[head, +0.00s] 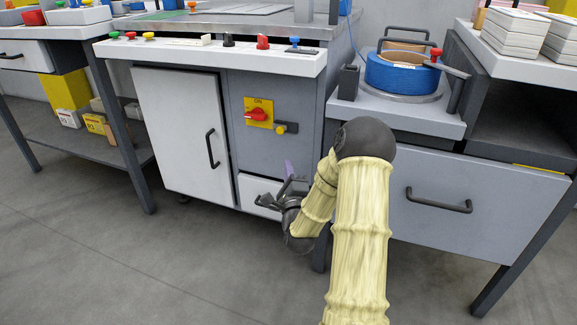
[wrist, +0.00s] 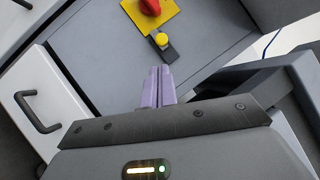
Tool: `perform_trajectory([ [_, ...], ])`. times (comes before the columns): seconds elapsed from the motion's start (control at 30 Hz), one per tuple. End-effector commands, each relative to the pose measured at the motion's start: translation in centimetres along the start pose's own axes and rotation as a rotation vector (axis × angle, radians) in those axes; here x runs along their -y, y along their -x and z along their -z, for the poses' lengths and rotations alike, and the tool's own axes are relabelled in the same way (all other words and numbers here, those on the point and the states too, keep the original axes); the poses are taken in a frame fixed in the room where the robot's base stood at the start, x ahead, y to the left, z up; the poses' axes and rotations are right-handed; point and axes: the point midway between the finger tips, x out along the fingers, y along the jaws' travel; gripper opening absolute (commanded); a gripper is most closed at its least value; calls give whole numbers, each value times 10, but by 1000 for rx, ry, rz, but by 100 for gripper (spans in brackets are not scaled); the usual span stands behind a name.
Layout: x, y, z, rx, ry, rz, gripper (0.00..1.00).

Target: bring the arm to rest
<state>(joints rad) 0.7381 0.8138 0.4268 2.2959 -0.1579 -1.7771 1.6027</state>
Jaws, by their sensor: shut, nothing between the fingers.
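My gripper (head: 289,170) is in front of the grey machine cabinet in the head view, near the small white drawer (head: 258,187) low on its front. In the wrist view my gripper (wrist: 158,72) shows its two pale purple fingers pressed together with nothing between them. The fingertips point towards the cabinet front, below the yellow plate with the red rotary switch (wrist: 149,6). My forearm hides part of the cabinet's right side and the drawer's right end in the head view.
The white cabinet door (head: 180,130) with a black handle looks shut. A grey drawer (head: 455,205) is right of my arm. A blue strap reel (head: 402,75) stands above it. A shelf table (head: 60,136) stands at the left. The floor in front is clear.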

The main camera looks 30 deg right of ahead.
Motion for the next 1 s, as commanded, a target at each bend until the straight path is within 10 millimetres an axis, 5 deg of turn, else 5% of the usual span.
perform_trajectory([
  [0.57,5,-3,-6,7,35,-29,0],
  [0.8,14,-10,-61,107,308,-273,0],
  [1.0,23,5,-105,248,624,-524,0],
])
